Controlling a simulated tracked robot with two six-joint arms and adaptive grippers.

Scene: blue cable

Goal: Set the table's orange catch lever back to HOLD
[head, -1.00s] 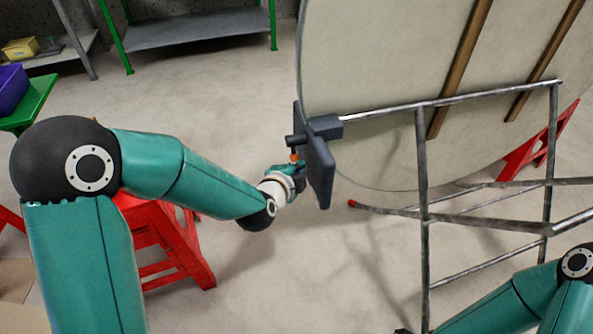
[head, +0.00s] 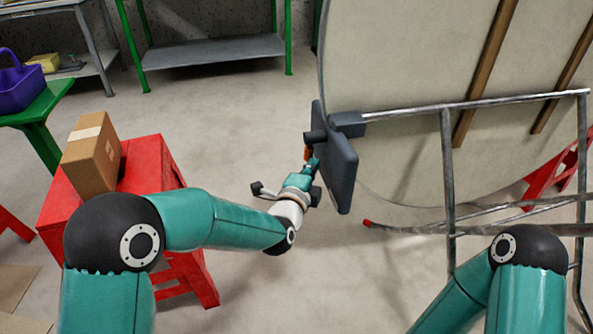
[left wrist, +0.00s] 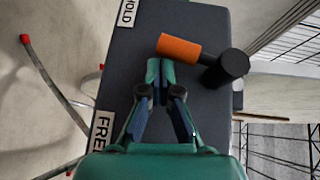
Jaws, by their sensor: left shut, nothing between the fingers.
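The orange catch lever (left wrist: 180,47) shows in the left wrist view on a dark pivot (left wrist: 228,68) in front of a dark grey plate (left wrist: 130,70). It points left, more toward the HOLD label (left wrist: 127,12) than the FREE label (left wrist: 101,131). I cannot tell whether it is fully at HOLD. My left gripper (left wrist: 160,70) is shut and empty, its tips just below the lever on the FREE side; contact is unclear. In the head view the lever (head: 308,153) is small, with my left gripper (head: 312,166) beside it. My right gripper is out of view.
The tilted round tabletop (head: 400,60) and its metal frame (head: 447,180) fill the right side. A red stool (head: 150,165) with a cardboard box (head: 92,155) stands behind my left arm. Open floor (head: 220,130) lies between stool and table.

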